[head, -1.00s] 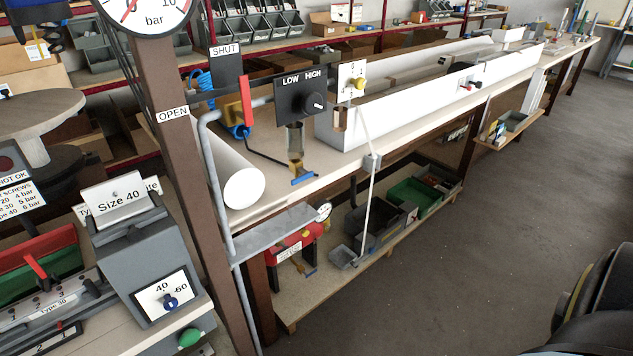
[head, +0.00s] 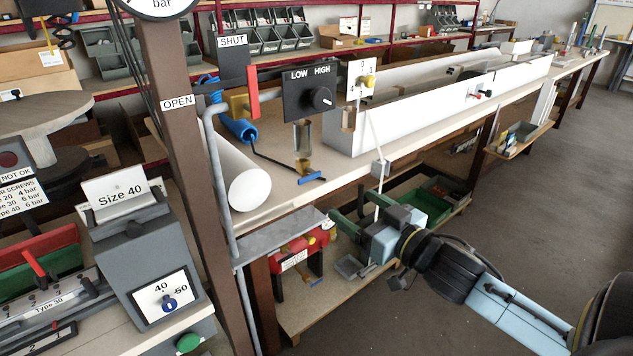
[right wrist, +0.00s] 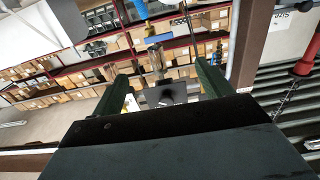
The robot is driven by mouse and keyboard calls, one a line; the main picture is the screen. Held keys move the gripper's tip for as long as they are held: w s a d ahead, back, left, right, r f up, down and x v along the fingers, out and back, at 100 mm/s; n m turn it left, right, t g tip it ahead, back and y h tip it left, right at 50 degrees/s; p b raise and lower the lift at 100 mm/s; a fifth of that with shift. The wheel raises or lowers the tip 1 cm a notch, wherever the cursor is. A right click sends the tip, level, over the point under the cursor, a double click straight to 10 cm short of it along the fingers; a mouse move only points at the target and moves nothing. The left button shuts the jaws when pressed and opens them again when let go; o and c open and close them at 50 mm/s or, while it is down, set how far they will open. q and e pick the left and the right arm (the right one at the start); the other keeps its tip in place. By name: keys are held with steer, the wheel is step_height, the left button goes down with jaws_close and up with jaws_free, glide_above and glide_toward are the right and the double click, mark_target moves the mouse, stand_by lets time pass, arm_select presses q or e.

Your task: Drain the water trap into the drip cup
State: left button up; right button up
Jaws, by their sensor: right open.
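The water trap (head: 302,137) is a clear bowl with a brass fitting under the black LOW/HIGH panel (head: 309,92). A blue lever (head: 312,176) sits at its bottom. My right gripper (head: 347,203) is open and empty, in front of the bench edge, lower and to the right of the trap. In the right wrist view the trap (right wrist: 157,62) and blue lever (right wrist: 158,38) appear beyond and between the two dark green fingers. A small grey open tray (head: 349,267), low by the lower shelf, may be the drip cup; I cannot be sure. My left gripper is out of view.
A thin white rod (head: 375,140) with a grey block runs down close to my right gripper. A large white tube (head: 247,185) lies left of the trap. The floor at right is clear.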

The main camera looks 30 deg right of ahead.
mark_target(311, 176)
steer(key=w, duration=0.8)
steer(key=w+a, duration=0.1)
steer(key=w, duration=0.4)
steer(key=shift+f, duration=0.1)
steer(key=c, duration=1)
